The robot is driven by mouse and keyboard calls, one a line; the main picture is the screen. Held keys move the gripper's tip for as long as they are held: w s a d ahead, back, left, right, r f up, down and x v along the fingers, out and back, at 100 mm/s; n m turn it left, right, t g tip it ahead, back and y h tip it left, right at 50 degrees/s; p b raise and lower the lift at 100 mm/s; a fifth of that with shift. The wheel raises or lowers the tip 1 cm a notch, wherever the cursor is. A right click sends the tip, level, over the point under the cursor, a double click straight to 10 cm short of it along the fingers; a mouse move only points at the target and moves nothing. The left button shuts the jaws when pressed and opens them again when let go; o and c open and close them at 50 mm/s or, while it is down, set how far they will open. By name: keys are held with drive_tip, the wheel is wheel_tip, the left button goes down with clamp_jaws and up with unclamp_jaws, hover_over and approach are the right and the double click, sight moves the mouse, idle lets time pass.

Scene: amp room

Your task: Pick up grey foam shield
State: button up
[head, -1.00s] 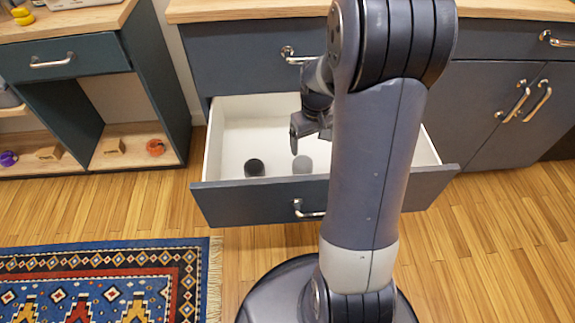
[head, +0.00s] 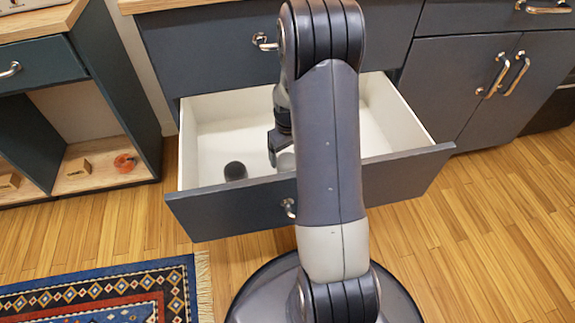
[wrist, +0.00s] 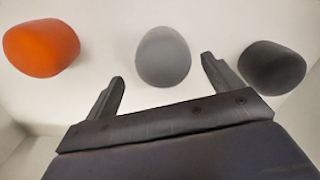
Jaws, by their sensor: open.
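The grey foam shield (wrist: 163,57) lies on the white floor of the open drawer, in the middle of the wrist view. In the head view a small part of it (head: 286,162) shows, the rest hidden behind my arm. My gripper (wrist: 162,72) is open and empty, its two fingers pointing toward the grey shield, one to each side and short of it. In the head view my gripper (head: 273,150) hangs inside the drawer, partly hidden by my arm. A black foam shield (wrist: 272,68) lies to the right and an orange one (wrist: 41,50) to the left in the wrist view.
The open drawer (head: 415,165) has white walls and a dark front with a metal handle. The black shield (head: 235,171) also shows in the head view. A shelf unit with an orange roll (head: 125,163) stands at left. A patterned rug (head: 110,295) lies on the wooden floor.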

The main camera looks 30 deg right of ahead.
sight(288, 158)
drive_tip(key=f, duration=0.1)
drive_tip(key=f+b, duration=0.1)
drive_tip(key=f, duration=0.2)
drive_tip(key=shift+s+a+f+b, duration=0.15)
drive_tip(key=shift+s+a+b, duration=0.1)
drive_tip(key=shift+b, duration=0.15)
drive_tip(key=c, duration=1.1)
